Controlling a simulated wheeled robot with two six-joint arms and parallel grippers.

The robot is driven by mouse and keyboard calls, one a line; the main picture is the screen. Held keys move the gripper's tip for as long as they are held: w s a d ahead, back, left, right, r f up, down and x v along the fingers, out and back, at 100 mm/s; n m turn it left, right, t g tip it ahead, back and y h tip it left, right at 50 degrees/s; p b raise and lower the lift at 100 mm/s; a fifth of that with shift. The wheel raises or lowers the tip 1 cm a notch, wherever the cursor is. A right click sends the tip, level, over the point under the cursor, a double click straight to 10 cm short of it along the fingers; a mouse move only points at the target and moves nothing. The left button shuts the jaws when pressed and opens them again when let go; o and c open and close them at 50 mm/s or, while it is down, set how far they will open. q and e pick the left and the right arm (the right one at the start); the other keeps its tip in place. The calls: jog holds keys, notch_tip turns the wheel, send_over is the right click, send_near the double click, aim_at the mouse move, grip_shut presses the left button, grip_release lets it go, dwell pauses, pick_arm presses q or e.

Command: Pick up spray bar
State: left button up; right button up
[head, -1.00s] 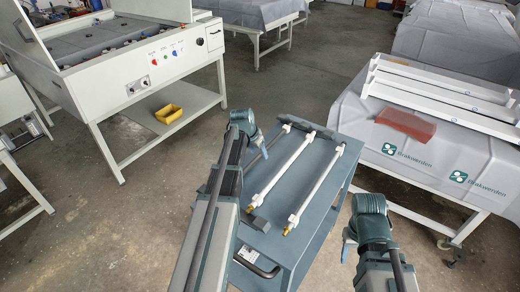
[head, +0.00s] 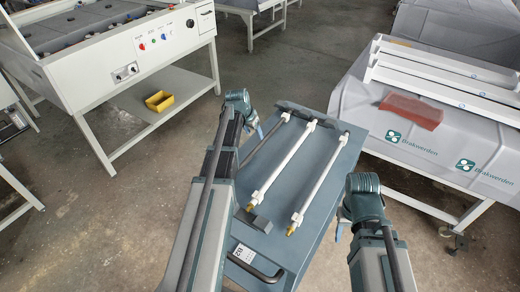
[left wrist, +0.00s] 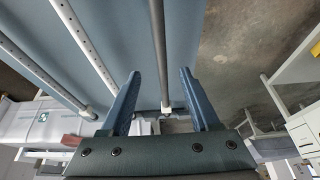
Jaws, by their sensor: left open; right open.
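Three long bars lie on a blue-grey cart (head: 273,229). A dark grey bar (head: 266,142) is on the left, a white bar with a brass end (head: 284,159) in the middle, and another white bar with a brass end (head: 320,180) on the right. My left gripper (head: 257,132) is open by the cart's far left edge, near the dark bar. In the left wrist view, the dark bar (left wrist: 158,45) appears between my open left fingers (left wrist: 160,105); I cannot tell the height gap. The white bars are left of them. My right gripper (head: 340,232) is open beside the cart's right edge.
A white machine (head: 125,75) with a control panel and a yellow bin (head: 159,101) on its shelf stands at left. A covered table (head: 380,125) with white beams and a red-brown block (head: 411,112) is at right.

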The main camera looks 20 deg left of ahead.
aim_at(260, 144)
pick_arm(q)
jog(key=b+x, duration=0.3)
jog(key=x, duration=0.2)
jog(key=shift+w+f+b, duration=0.15)
jog(key=shift+f+b, duration=0.2)
jog(key=shift+b, duration=0.2)
jog(key=b+x, duration=0.4)
jog(key=x, duration=0.1)
jog(key=shift+w+b, duration=0.35)
jog(key=shift+r, duration=0.1)
grip_shut()
